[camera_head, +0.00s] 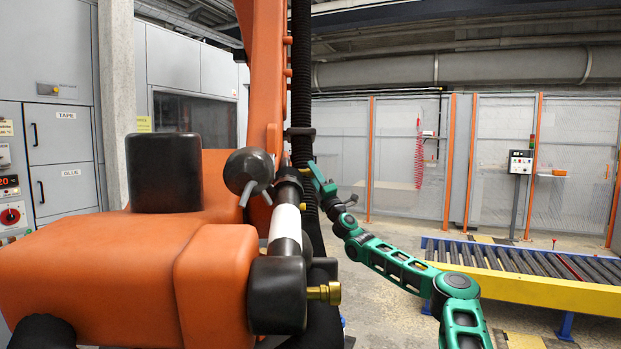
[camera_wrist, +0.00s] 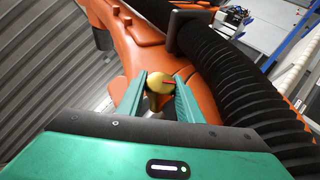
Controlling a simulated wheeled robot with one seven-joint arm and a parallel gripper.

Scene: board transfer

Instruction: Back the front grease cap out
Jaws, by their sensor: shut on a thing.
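Another brass fitting (camera_head: 326,292) sticks out to the right from a black joint housing lower down and is free of my gripper.
The large orange robot (camera_head: 130,260) fills the left side. A thick black ribbed hose (camera_wrist: 235,85) runs close to the right of my fingers. A roller conveyor (camera_head: 520,280) stands at the right, with mesh fencing (camera_head: 505,150) behind. The floor between is open.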

